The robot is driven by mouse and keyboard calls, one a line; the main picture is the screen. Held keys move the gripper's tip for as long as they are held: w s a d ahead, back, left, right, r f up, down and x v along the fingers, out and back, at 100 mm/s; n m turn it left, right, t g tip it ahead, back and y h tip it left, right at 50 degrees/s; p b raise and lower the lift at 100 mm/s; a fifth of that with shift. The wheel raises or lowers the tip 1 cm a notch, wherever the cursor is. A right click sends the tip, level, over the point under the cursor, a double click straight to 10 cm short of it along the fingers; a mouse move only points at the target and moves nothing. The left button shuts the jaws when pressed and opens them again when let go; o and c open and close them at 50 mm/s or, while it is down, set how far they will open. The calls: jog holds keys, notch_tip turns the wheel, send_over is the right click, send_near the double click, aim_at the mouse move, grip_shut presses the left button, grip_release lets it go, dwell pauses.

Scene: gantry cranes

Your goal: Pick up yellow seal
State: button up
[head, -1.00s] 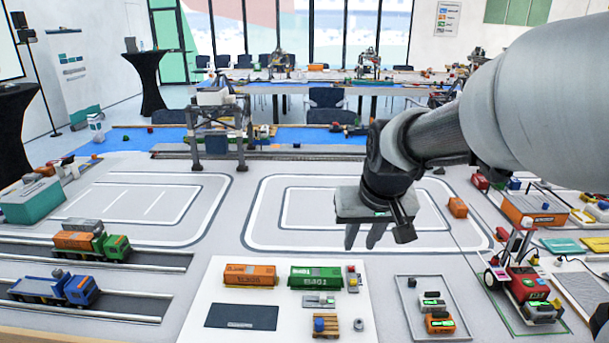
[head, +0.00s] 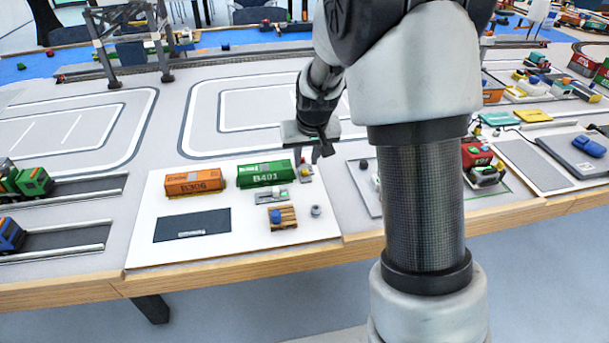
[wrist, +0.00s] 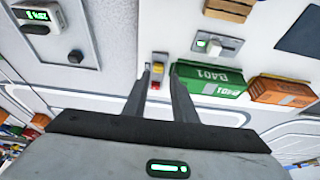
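The yellow seal (wrist: 158,69) is a small yellow piece in a grey holder with a red piece beside it. It lies between my two fingertips in the wrist view. In the head view the small holder (head: 304,172) stands at the right edge of the white board, just right of the green container, and the seal on it is tiny and partly hidden. My gripper (head: 314,156) points down over that spot. In the wrist view my gripper (wrist: 158,80) is open, with a finger on each side of the seal. I cannot tell whether the fingers touch it.
The green container (head: 264,174) and orange container (head: 195,181) stand close by on the white board (head: 150,215). A small grey device (head: 271,196), a wooden pallet (head: 283,223) and a grey ring (head: 315,211) lie in front. A grey tray (wrist: 75,25) is on the other side.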

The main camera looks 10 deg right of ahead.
aim_at(305, 170)
jog(key=b+x, duration=0.1)
jog(key=x, duration=0.5)
jog(key=shift+w+d+r+b, duration=0.1)
jog(key=shift+w+d+b, duration=0.05)
jog(key=shift+b, duration=0.15)
grip_shut()
